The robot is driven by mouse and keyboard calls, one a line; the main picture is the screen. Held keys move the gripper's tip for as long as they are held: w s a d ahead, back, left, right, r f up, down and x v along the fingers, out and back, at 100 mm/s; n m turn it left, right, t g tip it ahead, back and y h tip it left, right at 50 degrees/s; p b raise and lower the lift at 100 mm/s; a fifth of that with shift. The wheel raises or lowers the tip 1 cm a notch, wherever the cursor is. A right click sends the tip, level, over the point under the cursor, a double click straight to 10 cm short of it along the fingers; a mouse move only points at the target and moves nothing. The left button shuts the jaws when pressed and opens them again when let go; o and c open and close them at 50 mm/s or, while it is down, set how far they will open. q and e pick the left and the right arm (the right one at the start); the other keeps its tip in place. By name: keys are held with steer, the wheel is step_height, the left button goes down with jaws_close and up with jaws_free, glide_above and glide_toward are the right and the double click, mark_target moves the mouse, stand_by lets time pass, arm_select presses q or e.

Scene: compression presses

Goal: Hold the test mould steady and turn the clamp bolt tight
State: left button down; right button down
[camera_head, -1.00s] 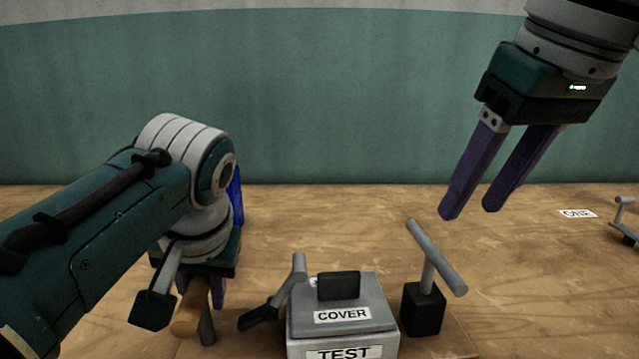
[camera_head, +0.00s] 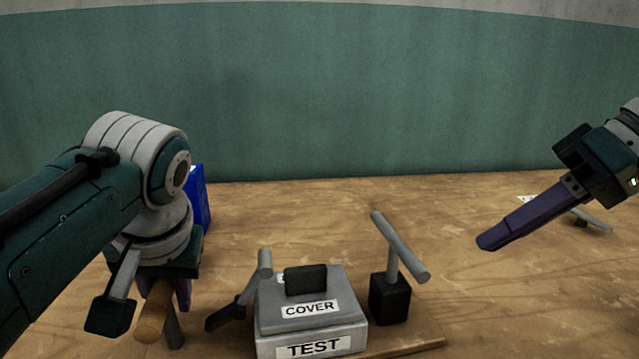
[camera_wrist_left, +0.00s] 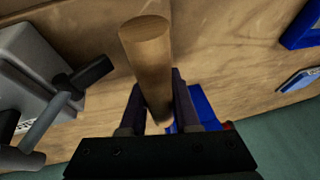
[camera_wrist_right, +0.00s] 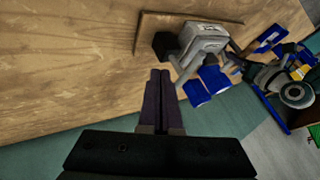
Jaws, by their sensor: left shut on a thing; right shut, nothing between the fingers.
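The grey test mould (camera_head: 335,338) stands on a wooden board near the front of the bench. Its grey lid, labelled COVER (camera_head: 345,296), sits on top and carries a black block (camera_head: 305,280). A grey T-handled bolt (camera_head: 400,250) stands in a black block (camera_head: 389,298) to its right. A grey bar with a black piece (camera_head: 232,309) is at its left. My left gripper (camera_wrist_left: 160,105) is shut on a wooden cylindrical handle (camera_wrist_left: 147,50), left of the mould in the head view (camera_head: 154,312). My right gripper (camera_head: 490,243) is shut and empty, above the bench, right of and apart from the T-handle.
A blue box (camera_head: 199,195) stands behind my left arm. Another grey T-shaped piece (camera_head: 597,222) lies at the far right, partly behind my right gripper. The bench (camera_head: 320,215) between mould and wall is clear.

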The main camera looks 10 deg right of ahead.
mark_target(394, 259)
steer(key=a+f, duration=0.2)
steer(key=a, duration=0.4)
steer(key=shift+w, duration=0.45)
